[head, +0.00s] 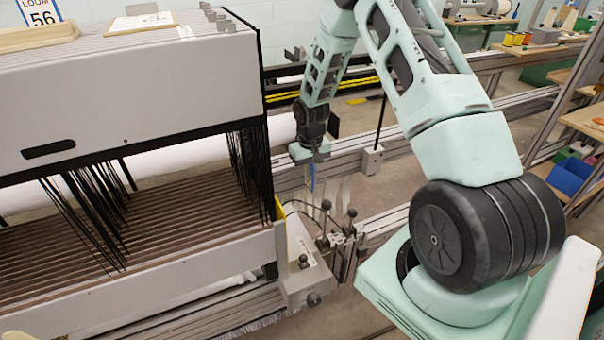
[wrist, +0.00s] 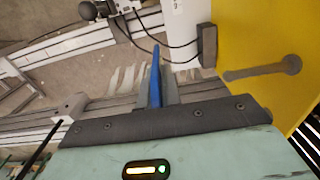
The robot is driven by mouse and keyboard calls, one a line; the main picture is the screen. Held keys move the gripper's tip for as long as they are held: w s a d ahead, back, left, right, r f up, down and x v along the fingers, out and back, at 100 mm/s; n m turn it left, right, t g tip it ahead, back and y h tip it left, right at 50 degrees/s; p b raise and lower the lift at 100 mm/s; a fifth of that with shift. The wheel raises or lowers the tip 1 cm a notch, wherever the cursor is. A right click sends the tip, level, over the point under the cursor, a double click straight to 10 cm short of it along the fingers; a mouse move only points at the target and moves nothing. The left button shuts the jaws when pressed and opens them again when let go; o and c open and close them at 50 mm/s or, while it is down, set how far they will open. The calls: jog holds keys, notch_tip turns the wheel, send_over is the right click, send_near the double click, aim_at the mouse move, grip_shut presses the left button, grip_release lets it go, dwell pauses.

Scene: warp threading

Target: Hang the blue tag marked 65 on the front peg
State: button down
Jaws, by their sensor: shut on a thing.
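A thin blue tag (wrist: 155,80) stands edge-on between the fingers of my gripper (wrist: 163,92) in the wrist view. The number on the tag cannot be read from these angles. A grey peg (wrist: 262,70) with a rounded end sticks out of a yellow panel (wrist: 250,25) at the right of the wrist view, apart from the tag. The yellow panel (head: 281,238) shows only as a narrow strip in the head view.
The loom (head: 130,90), with hanging black cords (head: 250,160), fills the left of the head view. Knobbed metal fittings (head: 350,232) and rails stand below and right of my gripper. Black cables (wrist: 165,50) run near the panel in the wrist view.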

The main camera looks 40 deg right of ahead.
jog(key=shift+w+a+f, duration=0.1)
jog(key=shift+w+f, duration=0.15)
jog(key=shift+f, duration=0.4)
jog(key=w+a+f+b, duration=0.2)
jog(key=a+b, duration=0.1)
jog(key=a, duration=0.6)
jog(key=shift+w+a, duration=0.2)
jog(key=shift+a, duration=0.05)
dwell(0.4)
jog(key=shift+a, duration=0.15)
dwell(0.4)
jog(key=c, duration=1.7)
grip_release()
jog(key=shift+w+r, duration=0.1)
jog(key=shift+r, duration=0.35)
jog(key=shift+o, duration=0.9)
jog(key=d+r+b, duration=0.1)
jog(key=d+r, duration=0.3)
jog(key=r, duration=1.2)
jog(key=shift+s+r+m+h, duration=0.3)
jog(key=shift+s, duration=0.1)
jog(key=shift+d+r, duration=0.3)
jog(key=shift+r, duration=0.05)
